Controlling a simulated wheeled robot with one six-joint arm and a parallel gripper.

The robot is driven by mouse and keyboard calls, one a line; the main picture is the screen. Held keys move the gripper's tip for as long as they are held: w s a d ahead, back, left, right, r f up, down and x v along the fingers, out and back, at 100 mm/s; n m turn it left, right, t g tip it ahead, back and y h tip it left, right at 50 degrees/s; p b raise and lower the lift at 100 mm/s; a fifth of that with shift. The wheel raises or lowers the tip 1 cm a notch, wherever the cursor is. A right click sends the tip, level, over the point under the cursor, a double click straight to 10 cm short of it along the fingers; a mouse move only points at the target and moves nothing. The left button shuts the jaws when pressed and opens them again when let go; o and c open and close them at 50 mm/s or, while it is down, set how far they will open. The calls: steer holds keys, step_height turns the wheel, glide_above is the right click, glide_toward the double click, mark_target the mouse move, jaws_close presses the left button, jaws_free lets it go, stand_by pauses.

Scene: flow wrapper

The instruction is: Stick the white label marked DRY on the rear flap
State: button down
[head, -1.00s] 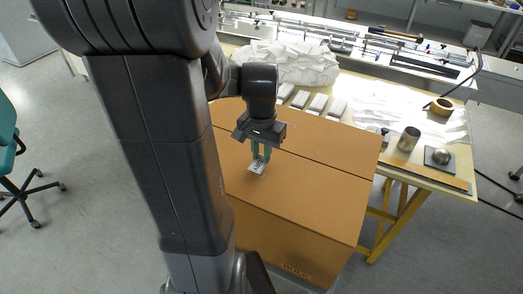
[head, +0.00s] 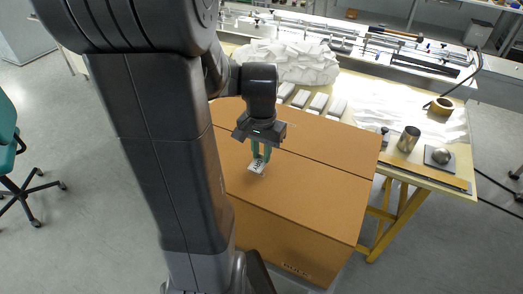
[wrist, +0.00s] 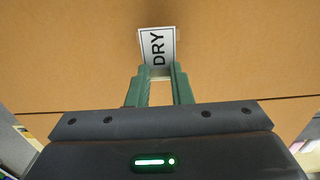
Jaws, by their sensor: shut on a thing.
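The white label marked DRY (wrist: 158,45) is held at its near edge between the green fingers of my gripper (wrist: 161,75). In the head view the label (head: 257,168) is over the flap nearer to me (head: 310,195), on the near side of the seam. I cannot tell whether the label touches the cardboard. The other flap, on the far side of the seam (head: 335,143), is bare where it shows. My gripper (head: 260,157) points down over the big brown carton. My arm hides the carton's left part.
Behind the carton, a table holds crumpled white sheets (head: 290,62), several white packs (head: 318,103), a metal cup (head: 408,139), a tape roll (head: 441,107) and a metal weight (head: 440,156). A green chair (head: 8,135) stands at far left. Both flaps have clear room.

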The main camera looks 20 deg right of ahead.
steer(key=shift+f, duration=0.15)
steer(key=shift+f+b, duration=0.5)
steer(key=shift+b, duration=0.05)
steer(key=shift+f, duration=0.4)
stand_by(1.0)
stand_by(0.3)
steer(key=c, duration=1.7)
jaws_free()
steer(key=o, duration=0.5)
steer(key=shift+r, duration=0.1)
